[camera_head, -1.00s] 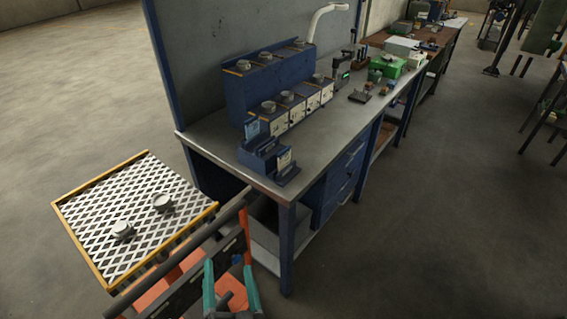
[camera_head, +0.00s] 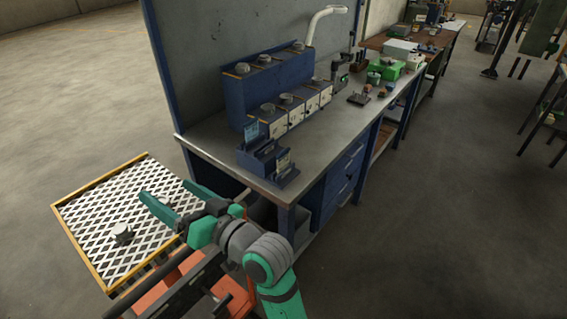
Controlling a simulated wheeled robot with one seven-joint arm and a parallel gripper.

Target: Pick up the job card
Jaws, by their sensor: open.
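My gripper (camera_head: 167,191) is open with green fingers spread. It is over the right part of the patterned tray, left of and apart from the bench and the holder. Nothing shows between the fingers.
A blue rack (camera_head: 262,88) with several grey round pieces stands behind the holder. The bench top (camera_head: 325,140) is clear right of the holder. Open floor lies to the right.

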